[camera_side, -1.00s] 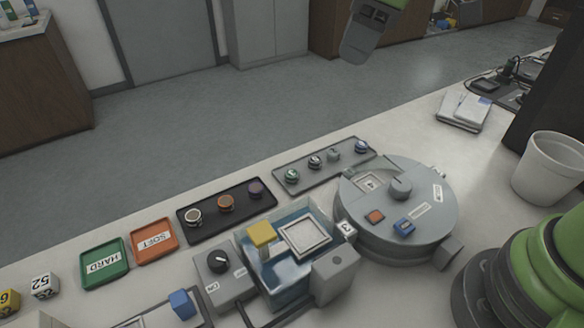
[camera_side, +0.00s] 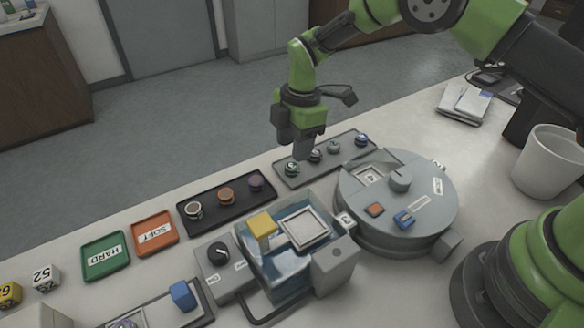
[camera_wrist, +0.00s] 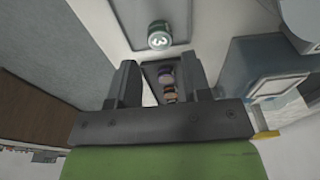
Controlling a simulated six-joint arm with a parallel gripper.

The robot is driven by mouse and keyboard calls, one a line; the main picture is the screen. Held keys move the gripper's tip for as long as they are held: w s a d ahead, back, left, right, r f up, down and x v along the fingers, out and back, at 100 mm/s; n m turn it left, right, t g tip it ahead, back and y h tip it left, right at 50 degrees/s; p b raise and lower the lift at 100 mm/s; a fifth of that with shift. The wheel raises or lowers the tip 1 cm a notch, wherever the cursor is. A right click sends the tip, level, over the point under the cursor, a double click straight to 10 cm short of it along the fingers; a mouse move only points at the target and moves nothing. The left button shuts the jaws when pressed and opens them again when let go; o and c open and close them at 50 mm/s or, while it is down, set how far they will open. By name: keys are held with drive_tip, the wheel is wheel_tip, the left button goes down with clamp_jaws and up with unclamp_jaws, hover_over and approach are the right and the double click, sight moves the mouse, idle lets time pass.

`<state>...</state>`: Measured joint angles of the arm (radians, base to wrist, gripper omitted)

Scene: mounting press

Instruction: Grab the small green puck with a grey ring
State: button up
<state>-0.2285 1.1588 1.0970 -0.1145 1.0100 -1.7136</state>
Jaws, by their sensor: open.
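The small green puck with a grey ring (camera_side: 292,170) sits at the left end of the grey tray (camera_side: 345,158). A greenish puck marked with a numeral, likely the same one, shows in the wrist view (camera_wrist: 159,36), beyond my fingertips. My gripper (camera_side: 303,153) hangs fingers-down above that end of the tray, close over the puck and slightly to its right in the picture. In the wrist view my gripper (camera_wrist: 159,75) has its two fingers apart with no puck held between them. The exact height gap to the puck is hard to tell.
Other small pucks (camera_side: 361,140) stand further right along the grey tray. A black tray (camera_side: 240,207) with three ringed pucks lies to the left. The round grey machine (camera_side: 430,215) and the press box with a yellow block (camera_side: 262,226) stand close in front.

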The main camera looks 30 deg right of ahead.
sight(292, 166)
drive_tip(key=f, duration=0.5)
drive_tip(key=shift+a, duration=0.2)
drive_tip(key=c, duration=0.7)
drive_tip(key=shift+o, duration=0.2)
